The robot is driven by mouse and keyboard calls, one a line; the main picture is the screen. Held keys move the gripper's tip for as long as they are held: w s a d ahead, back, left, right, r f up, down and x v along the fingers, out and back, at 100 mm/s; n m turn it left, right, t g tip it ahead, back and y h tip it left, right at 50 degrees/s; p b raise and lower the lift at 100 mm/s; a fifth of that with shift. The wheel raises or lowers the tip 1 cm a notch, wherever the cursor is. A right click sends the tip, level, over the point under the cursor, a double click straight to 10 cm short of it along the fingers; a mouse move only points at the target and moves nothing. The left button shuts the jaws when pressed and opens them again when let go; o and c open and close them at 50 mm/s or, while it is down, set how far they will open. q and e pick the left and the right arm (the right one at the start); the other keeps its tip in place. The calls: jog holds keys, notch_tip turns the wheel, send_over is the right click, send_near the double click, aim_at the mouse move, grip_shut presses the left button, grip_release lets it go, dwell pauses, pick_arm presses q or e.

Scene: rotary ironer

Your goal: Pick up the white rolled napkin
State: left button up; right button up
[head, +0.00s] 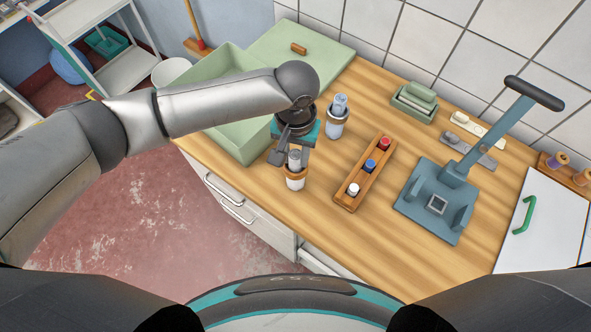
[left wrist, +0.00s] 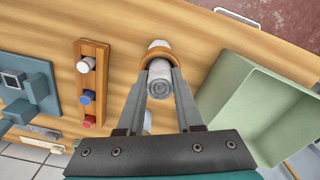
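The napkin's lower part is hidden in the cup. My right gripper is not in view.
A wooden rack (head: 350,196) with white, blue and red knobs is to the right, then a blue-grey lever press (head: 432,215). A green basin (head: 245,145) lies left. Counter between cup and rack is clear.

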pick_arm(q)
grip_shut()
dwell(0.9)
